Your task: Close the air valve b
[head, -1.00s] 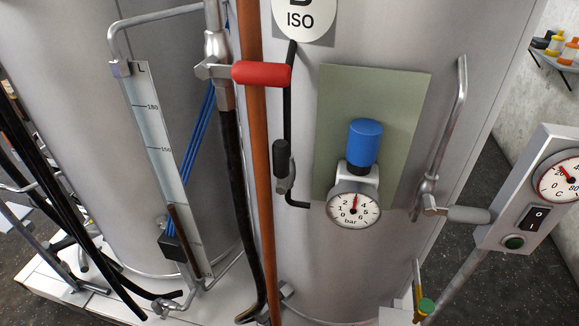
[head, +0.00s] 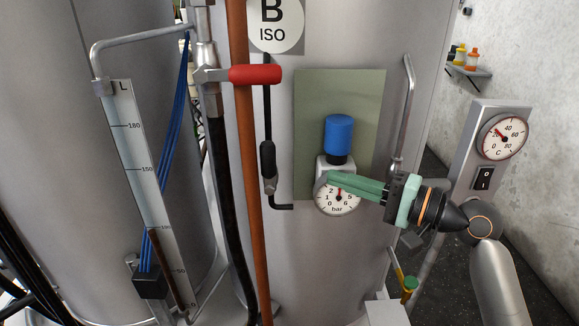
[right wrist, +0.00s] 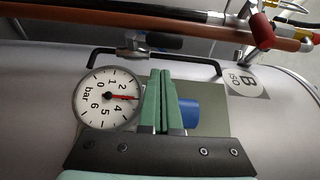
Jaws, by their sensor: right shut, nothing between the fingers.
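On tank B, a thin black pipe carries a small valve with a black handle (head: 268,158). The handle lies along the pipe, and it also shows in the right wrist view (right wrist: 163,41). Right of it, a blue knob (head: 338,135) sits above a round bar gauge (head: 338,197) in front of a green plate. My right gripper (head: 334,181) is shut and empty. Its green fingers point left across the top of the gauge, short of the black handle. In the right wrist view the fingers (right wrist: 163,76) point toward the pipe. My left gripper is not in view.
A red handle (head: 255,74) sticks out at the upper left of the black pipe, across an orange pipe (head: 248,200). A bent grey pipe (head: 408,100) runs down the tank's right side. A temperature gauge box (head: 488,160) stands further right.

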